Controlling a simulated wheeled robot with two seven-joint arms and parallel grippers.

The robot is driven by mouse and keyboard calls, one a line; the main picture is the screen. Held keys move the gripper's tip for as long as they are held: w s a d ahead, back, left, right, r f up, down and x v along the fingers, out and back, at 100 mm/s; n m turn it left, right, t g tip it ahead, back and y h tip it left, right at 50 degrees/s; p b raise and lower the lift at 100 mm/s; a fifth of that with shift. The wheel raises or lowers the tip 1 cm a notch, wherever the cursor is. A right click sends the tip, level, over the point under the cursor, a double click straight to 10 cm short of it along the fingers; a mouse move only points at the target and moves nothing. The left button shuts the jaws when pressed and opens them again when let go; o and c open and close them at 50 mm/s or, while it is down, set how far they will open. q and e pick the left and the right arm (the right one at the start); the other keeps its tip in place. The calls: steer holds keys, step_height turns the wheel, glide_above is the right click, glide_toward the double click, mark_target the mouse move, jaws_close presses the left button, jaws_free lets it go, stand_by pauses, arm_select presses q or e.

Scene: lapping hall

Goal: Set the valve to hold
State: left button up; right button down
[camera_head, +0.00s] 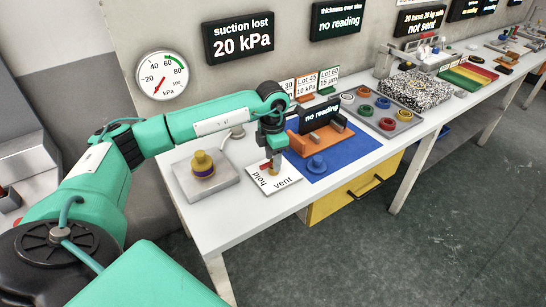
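The valve sits on a white plate (287,179) near the table's front edge, with "hold" printed on its left and "vent" on its right. A small red part (265,167) of the valve shows beside my fingers; the rest is mostly hidden, so I cannot tell which word it points at. My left gripper (274,162) points down right over the valve, at or touching it. Its fingers are too small and dark to show whether they are open or shut. The round gauge (162,75) has its needle low, and the wall display (239,38) reads "suction lost 20 kPa". My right gripper is out of view.
A brass-topped piece (203,164) stands on a grey block (221,184) left of the valve. A blue mat (352,151) to the right bears an orange stand, a "no reading" display (320,115) and a blue knob-like piece (317,164). A tray (401,127) of coloured rings lies beyond.

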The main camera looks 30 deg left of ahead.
arm_select(q)
steer(key=shift+r, duration=0.3)
step_height(320, 180, up, 13)
steer(key=shift+b, duration=0.4)
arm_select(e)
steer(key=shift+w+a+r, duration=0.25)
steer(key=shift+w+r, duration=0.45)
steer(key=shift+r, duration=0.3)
arm_select(q)
steer(key=shift+a, duration=0.1)
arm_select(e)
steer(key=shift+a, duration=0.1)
